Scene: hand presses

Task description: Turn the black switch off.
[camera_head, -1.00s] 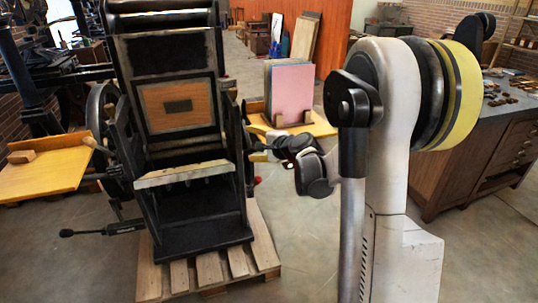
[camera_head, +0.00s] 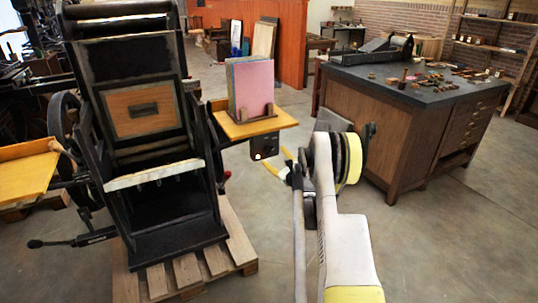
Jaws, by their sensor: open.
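A black switch box (camera_head: 265,145) hangs under the right-hand wooden shelf of the press. A small bright spot shows low on its front; I cannot make out the switch's position. My gripper (camera_head: 277,161) has yellow fingers, spread apart and empty. In the picture it is just right of and slightly below the box. It appears apart from the box, though the depth between them is hard to judge. My own arm hides part of the gripper's base.
The black hand press (camera_head: 150,130) stands on a wooden pallet (camera_head: 240,240) at left. Its right-hand shelf (camera_head: 240,125) holds upright coloured sheets (camera_head: 250,85). A wooden cabinet (camera_head: 400,140) with a dark top stands at right. The floor between is open.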

